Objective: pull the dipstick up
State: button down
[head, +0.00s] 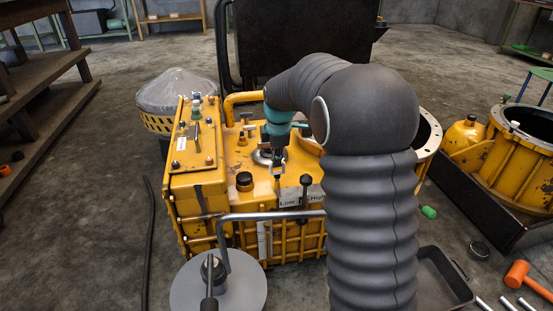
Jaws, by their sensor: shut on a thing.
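The yellow transmission housing (290,240) stands on the floor in the middle of the head view. My gripper (278,152) points down over the housing's top, near a round silver flange (262,158). It is shut on the dipstick, which is mostly hidden by the jaws and the flange. I cannot tell how far the dipstick is out of its hole. My grey arm hides the right part of the housing.
A black lever (304,192) stands just right of the gripper, by the Low/High plate (290,199). A silver bent bar (270,216) crosses in front. A second yellow casing (530,155) is at the right. An orange mallet (517,274) lies on the floor.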

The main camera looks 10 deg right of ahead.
notch_tip(320, 180, up, 10)
jog(key=p, duration=0.6)
jog(key=shift+f, duration=0.2)
jog(key=c, duration=1.2)
grip_release()
jog(key=r, duration=0.4)
jog(key=s+r, duration=0.1)
jog(key=r, duration=0.2)
jog(key=s+r, duration=0.1)
jog(key=r, duration=0.3)
jog(key=shift+s+r, duration=0.2)
jog(key=shift+r, duration=0.15)
